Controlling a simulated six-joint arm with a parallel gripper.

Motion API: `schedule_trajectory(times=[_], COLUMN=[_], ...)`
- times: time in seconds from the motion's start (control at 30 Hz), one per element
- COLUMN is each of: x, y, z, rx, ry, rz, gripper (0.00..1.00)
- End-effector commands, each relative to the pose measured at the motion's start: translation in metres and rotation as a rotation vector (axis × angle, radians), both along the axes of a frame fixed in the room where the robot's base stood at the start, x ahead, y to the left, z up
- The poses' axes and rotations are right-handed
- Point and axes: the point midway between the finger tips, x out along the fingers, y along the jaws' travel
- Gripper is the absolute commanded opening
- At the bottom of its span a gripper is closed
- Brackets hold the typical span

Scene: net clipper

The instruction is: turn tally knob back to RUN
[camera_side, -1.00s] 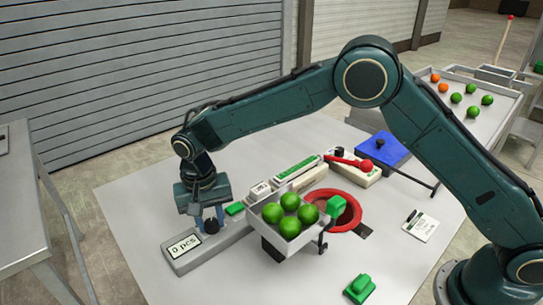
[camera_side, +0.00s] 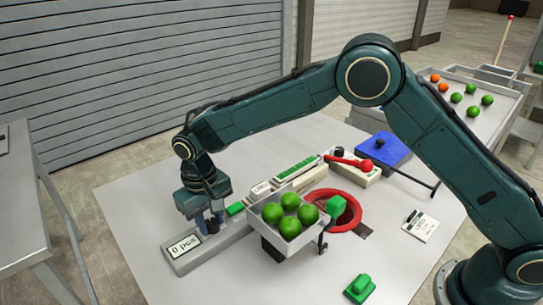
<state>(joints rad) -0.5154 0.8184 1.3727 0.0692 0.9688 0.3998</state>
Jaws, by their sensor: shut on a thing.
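The tally knob (camera_side: 212,226) is a small black knob on the grey tally unit (camera_side: 193,261). The unit's display reads "0 pcs". My gripper (camera_side: 209,222) points down over the unit and is shut on the knob, which is partly hidden between the fingers. The knob's pointer and any RUN mark are too small or covered to read.
A tray of green balls (camera_side: 290,240) stands close to the right of my gripper. Behind it are a red ring (camera_side: 344,228), a red-handled lever (camera_side: 350,163) and a blue box (camera_side: 380,150). A green block (camera_side: 359,288) lies at the front. The table's left part is clear.

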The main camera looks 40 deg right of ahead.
Motion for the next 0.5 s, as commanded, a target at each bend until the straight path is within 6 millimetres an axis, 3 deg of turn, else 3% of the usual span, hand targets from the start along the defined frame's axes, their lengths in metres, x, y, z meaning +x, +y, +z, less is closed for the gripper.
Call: schedule_trajectory(times=[0.5], x=[-0.0006], y=[-0.0007], z=[0.0002], rx=[-0.001], ry=[-0.001], rz=[0.484], gripper=[0.07])
